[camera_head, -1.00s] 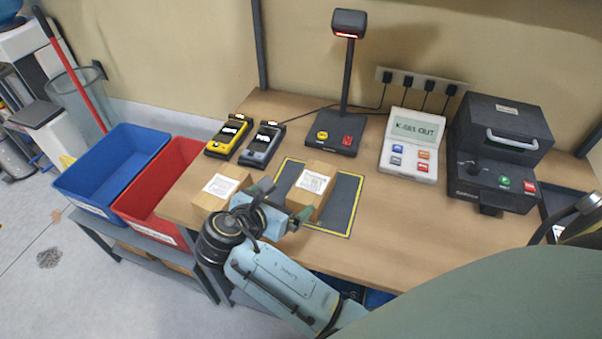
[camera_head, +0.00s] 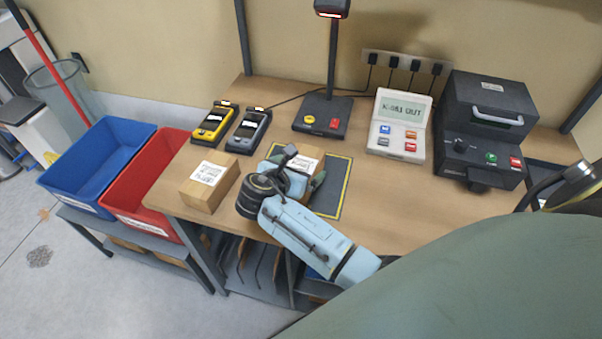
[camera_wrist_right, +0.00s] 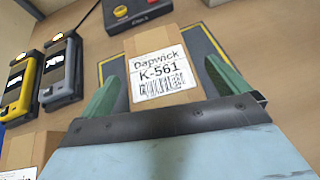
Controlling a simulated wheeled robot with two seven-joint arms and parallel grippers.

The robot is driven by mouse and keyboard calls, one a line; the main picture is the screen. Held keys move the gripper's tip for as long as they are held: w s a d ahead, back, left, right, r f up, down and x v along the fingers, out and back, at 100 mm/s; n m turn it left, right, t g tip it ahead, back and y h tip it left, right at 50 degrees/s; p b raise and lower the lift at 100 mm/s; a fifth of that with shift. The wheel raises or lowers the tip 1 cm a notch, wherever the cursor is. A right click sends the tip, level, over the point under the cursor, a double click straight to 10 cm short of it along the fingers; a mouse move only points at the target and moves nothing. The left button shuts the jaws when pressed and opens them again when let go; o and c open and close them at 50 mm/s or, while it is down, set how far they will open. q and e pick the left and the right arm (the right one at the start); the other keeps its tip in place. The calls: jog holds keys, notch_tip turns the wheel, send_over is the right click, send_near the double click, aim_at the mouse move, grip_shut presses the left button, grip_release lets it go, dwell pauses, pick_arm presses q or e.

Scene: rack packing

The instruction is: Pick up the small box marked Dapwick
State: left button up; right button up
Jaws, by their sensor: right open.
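The small Dapwick box (camera_head: 309,155) is brown cardboard with a white label. It sits on the dark yellow-edged mat (camera_head: 333,187) and is partly hidden by my right gripper (camera_head: 296,171) in the head view. In the right wrist view, the box's label (camera_wrist_right: 160,75) reads "Dapwick K-561" with a barcode. My right gripper (camera_wrist_right: 163,78) is open there, with one green finger on each side of the box. I cannot tell whether the fingers touch it. My left gripper is not in view.
Another labelled cardboard box (camera_head: 209,187) stands left of the mat near the table's front edge. Behind are yellow (camera_head: 212,126) and grey (camera_head: 248,131) handheld devices, a scanner stand (camera_head: 322,117), a display panel (camera_head: 400,126) and a black machine (camera_head: 487,130). Blue (camera_head: 92,165) and red (camera_head: 152,190) bins stand left.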

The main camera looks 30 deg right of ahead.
jog(key=c, duration=1.1)
jog(key=shift+r, duration=0.1)
